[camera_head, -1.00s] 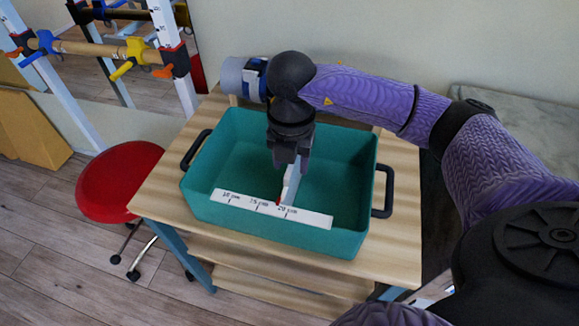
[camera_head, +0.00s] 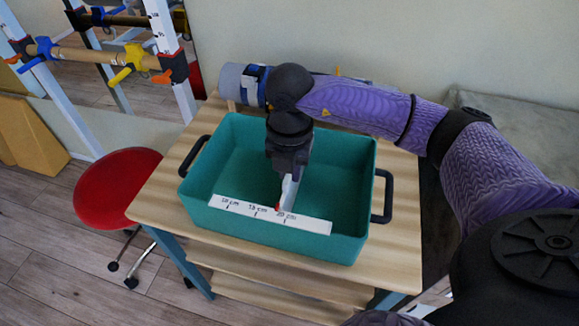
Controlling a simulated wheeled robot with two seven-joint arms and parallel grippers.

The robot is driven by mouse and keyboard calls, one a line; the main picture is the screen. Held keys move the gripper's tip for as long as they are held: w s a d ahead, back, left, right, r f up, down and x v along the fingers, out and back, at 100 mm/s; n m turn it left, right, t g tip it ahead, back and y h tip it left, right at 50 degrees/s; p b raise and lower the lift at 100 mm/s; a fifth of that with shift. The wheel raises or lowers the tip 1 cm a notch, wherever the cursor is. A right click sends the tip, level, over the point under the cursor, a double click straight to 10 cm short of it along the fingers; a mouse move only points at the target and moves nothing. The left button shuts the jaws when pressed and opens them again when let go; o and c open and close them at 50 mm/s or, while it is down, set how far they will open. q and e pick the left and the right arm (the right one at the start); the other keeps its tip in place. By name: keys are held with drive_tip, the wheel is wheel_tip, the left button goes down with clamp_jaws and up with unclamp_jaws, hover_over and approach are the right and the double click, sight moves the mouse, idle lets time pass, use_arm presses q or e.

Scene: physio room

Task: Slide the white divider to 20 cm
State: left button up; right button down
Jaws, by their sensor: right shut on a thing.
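The white divider (camera_head: 289,193) stands on edge inside the teal tub (camera_head: 350,200), at its front wall. Its front end, with a small red mark, is by the 20 cm label on the white scale strip (camera_head: 318,224), slightly left of the label's middle. The strip also reads 10 cm and 15 cm. My right gripper (camera_head: 288,172) points down into the tub and is shut on the divider's upper part. The gripper hides the divider's rear part. My left gripper is not in view.
The tub rests on a wooden cart top (camera_head: 400,245) and has black handles on both sides. A red stool (camera_head: 112,188) stands at the left. A rack with wooden bars (camera_head: 92,52) is behind it. A grey padded surface (camera_head: 530,125) lies at the back right.

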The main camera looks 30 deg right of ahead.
idle(0.5)
idle(0.5)
drive_tip(key=shift+s+d+p, duration=0.5)
drive_tip(key=shift+s+d, duration=0.1)
drive_tip(key=shift+s, duration=0.1)
drive_tip(key=c, duration=0.6)
unclamp_jaws()
drive_tip(key=shift+c, duration=0.2)
